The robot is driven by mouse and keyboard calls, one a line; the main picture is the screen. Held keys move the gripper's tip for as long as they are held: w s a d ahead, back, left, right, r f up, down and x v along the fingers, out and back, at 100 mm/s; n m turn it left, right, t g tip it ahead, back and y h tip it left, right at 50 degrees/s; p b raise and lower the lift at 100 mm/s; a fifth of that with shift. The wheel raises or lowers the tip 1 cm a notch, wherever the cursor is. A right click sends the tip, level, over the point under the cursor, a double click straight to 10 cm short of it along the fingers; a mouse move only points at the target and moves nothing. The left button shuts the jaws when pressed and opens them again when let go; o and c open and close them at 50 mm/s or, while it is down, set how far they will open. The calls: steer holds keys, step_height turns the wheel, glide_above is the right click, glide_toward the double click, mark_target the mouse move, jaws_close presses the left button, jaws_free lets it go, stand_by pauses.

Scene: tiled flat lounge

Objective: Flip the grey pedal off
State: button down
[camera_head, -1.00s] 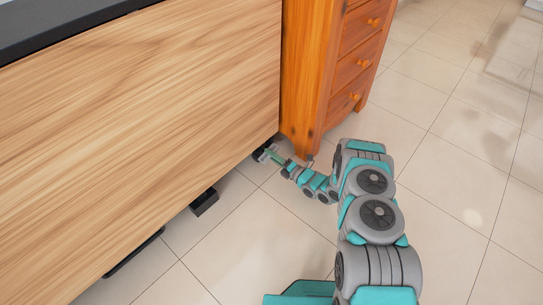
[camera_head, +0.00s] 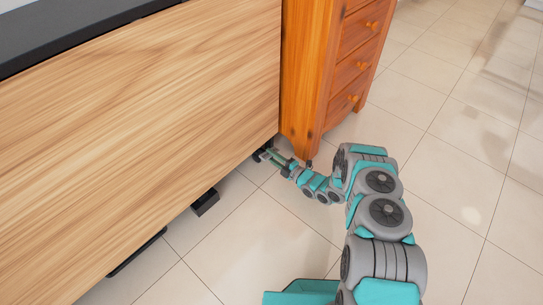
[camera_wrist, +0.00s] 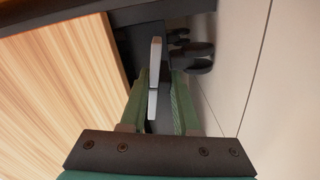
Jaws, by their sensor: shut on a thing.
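A thin light-grey pedal (camera_wrist: 155,62) stands out from a dark part at the foot of the wooden panel in the wrist view. My gripper (camera_wrist: 161,76) has its two green fingers on either side of the pedal, shut on it. In the head view my gripper (camera_head: 272,157) is low at the floor, by the far bottom corner of the panel. The pedal is too small and covered to make out there.
The large wooden panel (camera_head: 140,120) stands on the left, with a black block (camera_head: 205,202) under its lower edge. An orange wooden drawer cabinet (camera_head: 345,80) stands close behind my gripper. The tiled floor (camera_head: 470,130) is clear to the right.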

steer(key=c, duration=0.6)
jaws_free()
steer(key=shift+c, duration=0.2)
steer(key=v, duration=0.7)
steer(key=shift+s+d+p, duration=0.25)
steer(key=shift+d+p, duration=0.05)
steer(key=shift+p, duration=0.1)
